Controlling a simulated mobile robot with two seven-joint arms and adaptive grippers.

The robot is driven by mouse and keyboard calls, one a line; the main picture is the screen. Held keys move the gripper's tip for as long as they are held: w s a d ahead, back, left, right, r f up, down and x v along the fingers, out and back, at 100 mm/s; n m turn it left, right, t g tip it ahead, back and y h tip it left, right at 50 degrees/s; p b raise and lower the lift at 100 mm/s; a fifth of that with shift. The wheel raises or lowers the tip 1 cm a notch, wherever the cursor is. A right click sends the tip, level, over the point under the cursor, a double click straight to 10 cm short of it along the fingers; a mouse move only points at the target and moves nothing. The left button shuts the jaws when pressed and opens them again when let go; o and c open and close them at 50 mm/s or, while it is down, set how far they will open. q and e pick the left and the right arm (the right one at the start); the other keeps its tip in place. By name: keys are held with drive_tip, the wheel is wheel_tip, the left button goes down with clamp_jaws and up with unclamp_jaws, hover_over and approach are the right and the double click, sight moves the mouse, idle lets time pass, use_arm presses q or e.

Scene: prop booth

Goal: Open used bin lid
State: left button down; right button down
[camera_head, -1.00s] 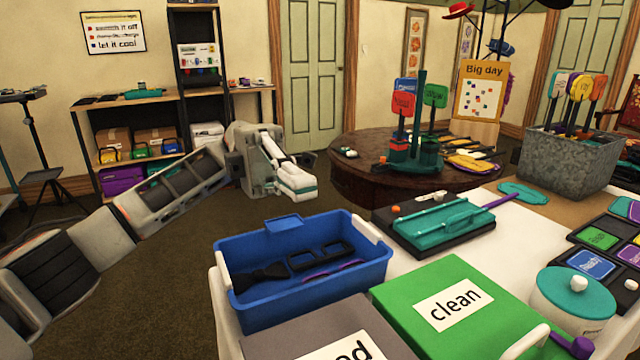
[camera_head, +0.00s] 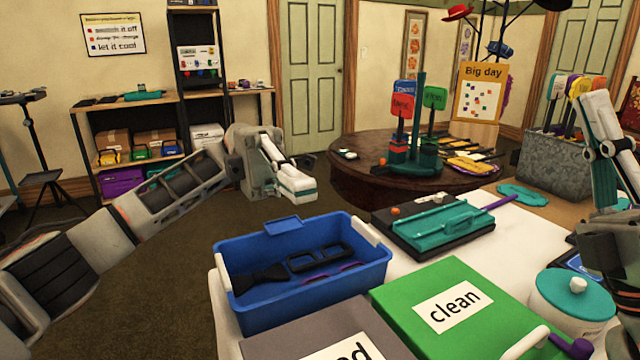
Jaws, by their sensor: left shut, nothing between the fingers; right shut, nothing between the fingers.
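A grey lid (camera_head: 300,338) with a white label ending in "ed" shows at the bottom edge; the rest of that bin is cut off. Beside it on the right is a green lid (camera_head: 405,305) labelled "clean", lying flat, with a white handle (camera_head: 527,342) near its front. My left gripper (camera_head: 312,192) is shut and empty, held over the floor behind the blue tub. My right gripper (camera_head: 600,98) is shut and empty, raised at the right edge, in front of part of the metal bucket. Both grippers are apart from the lids.
A blue tub (camera_head: 262,318) holding dark props stands behind the lids. A black tray with a teal item (camera_head: 440,228) and a teal-lidded white jar (camera_head: 572,300) stand on the white table. A metal bucket (camera_head: 548,165) of paddles is at the right. A round wooden table (camera_head: 350,185) stands behind.

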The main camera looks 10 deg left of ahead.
drive_tip(key=s+a+r+n+g+y, duration=0.35)
drive_tip(key=a+n+g+y, duration=0.45)
drive_tip(key=g, duration=0.3)
drive_tip(key=s+a+r+n+g+y, duration=0.3)
drive_tip(key=a+r+n+g+y, duration=0.3)
drive_tip(key=n+g, duration=0.45)
drive_tip(key=s+a+f+n+g+h, duration=0.1)
drive_tip(key=s+a+n+g+h, duration=0.3)
drive_tip(key=a, duration=0.3)
drive_tip(key=s+a+f+n+g+h, duration=0.1)
drive_tip(key=s+a+g+h, duration=0.4)
drive_tip(key=a, duration=0.3)
drive_tip(key=s+a+f+m+t+h, duration=0.25)
drive_tip(key=a+f+h, duration=0.25)
drive_tip(key=f+h, duration=0.25)
drive_tip(key=w+d+r+m+t+h, duration=0.3)
drive_tip(key=w+d+m+t+h, duration=0.2)
drive_tip(key=d+m+t+h, duration=0.3)
drive_tip(key=d+x, duration=0.1)
drive_tip(key=x, duration=0.8)
drive_tip(key=shift+s+f+g, duration=0.2)
drive_tip(key=shift+f+g, duration=0.2)
drive_tip(key=shift+f, duration=0.15)
drive_tip(key=shift+h, duration=0.25)
use_arm(q)
drive_tip(key=c, duration=2.2)
unclamp_jaws()
